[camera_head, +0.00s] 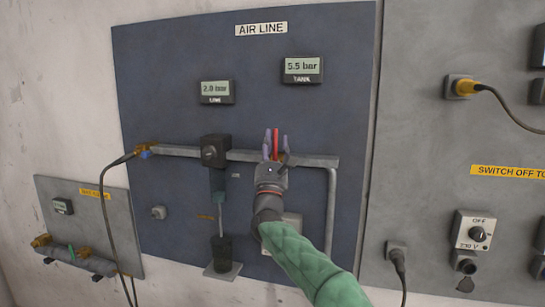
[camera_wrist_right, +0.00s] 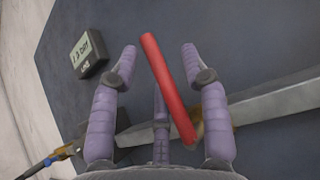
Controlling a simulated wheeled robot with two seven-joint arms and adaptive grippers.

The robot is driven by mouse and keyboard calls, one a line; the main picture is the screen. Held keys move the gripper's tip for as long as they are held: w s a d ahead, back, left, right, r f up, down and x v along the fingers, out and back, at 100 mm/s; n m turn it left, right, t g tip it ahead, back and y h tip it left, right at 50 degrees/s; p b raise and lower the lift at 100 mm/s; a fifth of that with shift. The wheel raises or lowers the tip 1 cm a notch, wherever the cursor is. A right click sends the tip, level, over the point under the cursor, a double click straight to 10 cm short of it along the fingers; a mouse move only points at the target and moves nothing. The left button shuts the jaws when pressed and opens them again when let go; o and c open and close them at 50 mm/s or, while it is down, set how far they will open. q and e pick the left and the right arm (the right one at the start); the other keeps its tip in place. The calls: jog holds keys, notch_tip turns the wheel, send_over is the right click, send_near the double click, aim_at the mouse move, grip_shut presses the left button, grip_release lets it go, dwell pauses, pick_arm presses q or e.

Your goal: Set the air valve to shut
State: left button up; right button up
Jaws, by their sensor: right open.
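The air valve's red handle (camera_head: 275,143) stands out from the grey pipe (camera_head: 319,160) on the blue AIR LINE panel (camera_head: 168,72). In the head view it looks near upright; its pivot is hidden behind my gripper. In the right wrist view the red handle (camera_wrist_right: 168,88) lies slantwise between the fingers. My right gripper (camera_head: 276,138) is open with its purple fingers on either side of the handle. In the right wrist view the fingertips (camera_wrist_right: 160,52) show gaps to the handle. My left gripper is not seen.
A LINE gauge (camera_head: 215,92) reads 2.0 bar and a TANK gauge (camera_head: 302,70) reads 5.5 bar. A black regulator (camera_head: 214,151) sits on the pipe left of my gripper. A black hose (camera_head: 108,205) hangs at the left. A grey switch panel (camera_head: 425,130) stands at the right.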

jog(key=v, duration=1.2)
